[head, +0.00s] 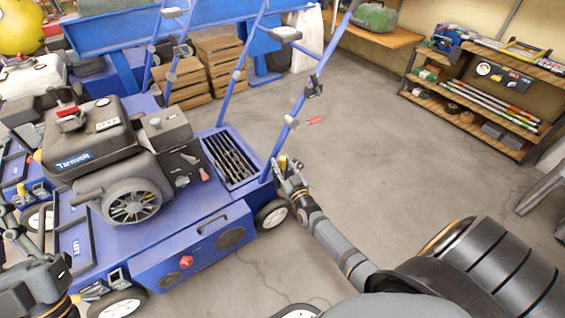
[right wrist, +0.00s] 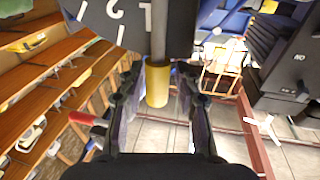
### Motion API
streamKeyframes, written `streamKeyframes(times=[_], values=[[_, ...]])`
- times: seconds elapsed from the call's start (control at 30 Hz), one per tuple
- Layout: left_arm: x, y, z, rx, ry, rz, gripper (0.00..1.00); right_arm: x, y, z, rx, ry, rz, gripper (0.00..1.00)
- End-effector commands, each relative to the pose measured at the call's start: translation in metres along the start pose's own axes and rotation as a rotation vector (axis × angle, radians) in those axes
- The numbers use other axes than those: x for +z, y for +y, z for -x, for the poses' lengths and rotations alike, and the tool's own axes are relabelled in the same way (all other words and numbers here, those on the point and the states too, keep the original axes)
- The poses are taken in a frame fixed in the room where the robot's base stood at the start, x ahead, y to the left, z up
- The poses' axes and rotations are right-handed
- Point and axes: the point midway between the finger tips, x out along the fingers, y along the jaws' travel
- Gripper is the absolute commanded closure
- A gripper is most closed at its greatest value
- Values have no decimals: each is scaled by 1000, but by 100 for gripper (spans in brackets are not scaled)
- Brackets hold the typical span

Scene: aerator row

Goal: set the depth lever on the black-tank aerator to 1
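The black-tank aerator (head: 150,235) is a blue machine with a dark engine and tank, filling the left of the head view. Its depth lever has a grey shaft and a yellow knob (right wrist: 157,84), at the machine's rear right side. A dark scale plate (right wrist: 117,22) with white marks shows a 2 and, beside the shaft, what looks like a 1; the exact setting is unclear. My right gripper (right wrist: 158,108) is open, its fingers on both sides of the knob with gaps visible. My left arm shows at the lower left in the head view; its fingertips cannot be made out.
A blue handlebar (head: 302,100) with a red lever rises just beyond my right gripper. A light-tank aerator (head: 35,78) stands behind on the left. Wooden crates (head: 215,62) and a shelf rack (head: 465,110) stand farther back. The floor (head: 375,150) to the right is clear.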

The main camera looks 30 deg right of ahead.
Motion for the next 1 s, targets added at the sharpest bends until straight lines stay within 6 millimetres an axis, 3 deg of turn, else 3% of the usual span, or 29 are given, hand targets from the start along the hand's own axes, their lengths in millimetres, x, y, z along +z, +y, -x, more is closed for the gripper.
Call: streamKeyframes(times=[0.37,0.47,0.8,1.0], values=[[0,0,0,0,2,1,100,-2,1,2,0,3,-1,56],[0,0,0,0,2,1,100,-1,0,15,-1,1,0,56],[0,0,0,0,2,0,100,0,0,95,-1,0,-1,56],[0,0,0,0,2,0,100,-1,0,117,0,2,-1,56]])
